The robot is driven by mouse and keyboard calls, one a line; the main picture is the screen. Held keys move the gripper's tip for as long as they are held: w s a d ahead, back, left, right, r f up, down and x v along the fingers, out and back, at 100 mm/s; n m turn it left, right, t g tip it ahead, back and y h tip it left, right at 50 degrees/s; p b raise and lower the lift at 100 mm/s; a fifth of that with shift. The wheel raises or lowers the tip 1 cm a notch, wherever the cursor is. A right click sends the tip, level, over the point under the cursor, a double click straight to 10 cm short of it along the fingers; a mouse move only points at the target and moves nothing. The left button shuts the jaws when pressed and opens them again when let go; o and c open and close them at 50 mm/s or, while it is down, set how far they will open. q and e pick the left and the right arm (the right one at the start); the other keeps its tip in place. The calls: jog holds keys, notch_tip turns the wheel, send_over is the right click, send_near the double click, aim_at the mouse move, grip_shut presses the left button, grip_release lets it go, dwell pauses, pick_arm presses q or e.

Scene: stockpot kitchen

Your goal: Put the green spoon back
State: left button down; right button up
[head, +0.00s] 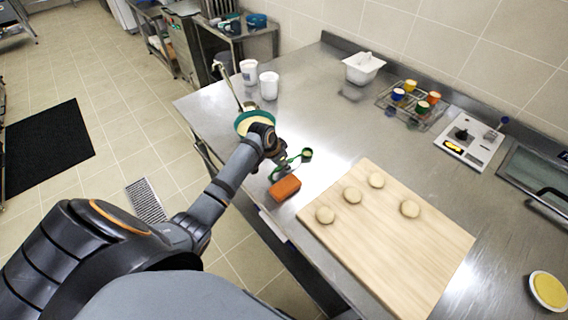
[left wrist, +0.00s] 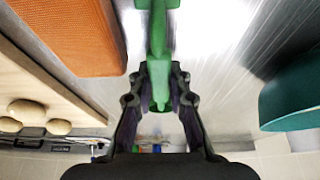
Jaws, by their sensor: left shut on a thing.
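The green spoon (head: 307,154) is over the near left part of the steel table, its small round bowl pointing right. My left gripper (head: 281,164) is shut on its handle. In the left wrist view the green handle (left wrist: 158,45) runs between the two fingers of the left gripper (left wrist: 160,75). I cannot tell whether the spoon touches the table. A wire rack (head: 384,103) stands at the back right with yellow, blue, orange and green cup-like pieces in it. My right gripper is not in view.
An orange block (head: 285,188) lies close below the gripper. A wooden board (head: 400,244) with several dough rounds is to the right. A teal-rimmed bowl (head: 243,119) and white cups (head: 269,86) stand left. A white tub (head: 363,68) and a scale (head: 468,141) flank the rack. The table's middle is clear.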

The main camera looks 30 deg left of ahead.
pick_arm(q)
jog(key=shift+f, duration=0.1)
jog(key=c, duration=1.5)
grip_release()
jog(key=shift+c, duration=0.2)
jog(key=b+v, duration=0.1)
jog(key=v, duration=1.1)
